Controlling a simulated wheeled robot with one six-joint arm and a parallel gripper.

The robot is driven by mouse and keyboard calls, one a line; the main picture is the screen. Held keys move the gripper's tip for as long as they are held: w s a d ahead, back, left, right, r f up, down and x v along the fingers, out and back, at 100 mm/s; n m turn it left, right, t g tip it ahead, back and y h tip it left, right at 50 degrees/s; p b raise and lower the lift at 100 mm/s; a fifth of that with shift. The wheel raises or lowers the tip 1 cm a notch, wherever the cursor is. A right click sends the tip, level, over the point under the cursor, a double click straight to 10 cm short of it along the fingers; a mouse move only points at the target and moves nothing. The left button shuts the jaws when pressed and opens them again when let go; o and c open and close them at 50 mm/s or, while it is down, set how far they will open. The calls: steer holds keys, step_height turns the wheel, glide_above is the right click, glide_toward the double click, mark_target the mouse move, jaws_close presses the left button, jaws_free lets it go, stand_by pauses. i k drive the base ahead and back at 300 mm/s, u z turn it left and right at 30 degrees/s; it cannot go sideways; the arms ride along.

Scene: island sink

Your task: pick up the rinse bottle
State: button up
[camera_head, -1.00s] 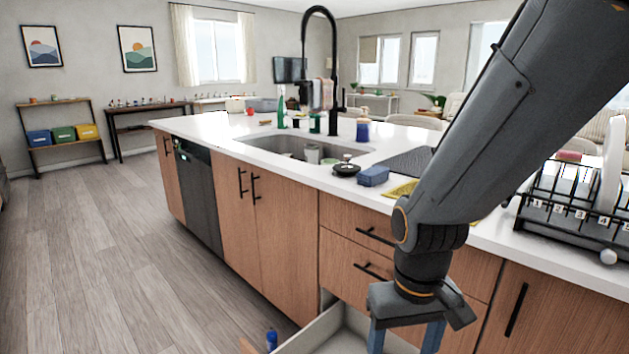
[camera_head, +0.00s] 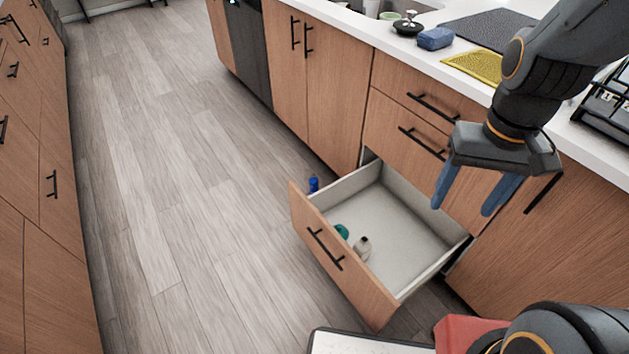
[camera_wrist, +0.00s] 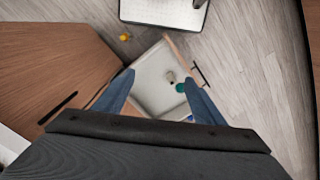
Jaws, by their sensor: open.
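I cannot tell for sure which item is the rinse bottle. A small pale bottle-like item (camera_head: 362,247) and a teal item (camera_head: 342,231) lie close together in the open drawer (camera_head: 405,235), near its front panel. The wrist view also shows the pale item (camera_wrist: 171,76) and the teal item (camera_wrist: 180,87). A blue bottle (camera_head: 313,184) shows just beyond the drawer's far side, partly hidden by it. My gripper (camera_head: 463,205) is open and empty, with its fingers pointing down above the right part of the drawer, apart from all these items.
The drawer's front panel (camera_head: 340,262) and side walls stand around its mostly bare floor. The counter (camera_head: 455,70) above holds a blue sponge-like block (camera_head: 435,38), a yellow mat (camera_head: 474,66) and a dark rack (camera_head: 606,105). A yellow item (camera_wrist: 125,37) lies on the floor.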

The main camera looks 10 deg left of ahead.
mark_target(313, 182)
steer(key=u, duration=0.05)
steer(key=k, duration=0.5)
steer(key=u, duration=1.7)
steer(key=i, duration=2.8)
steer(key=z, duration=2.1)
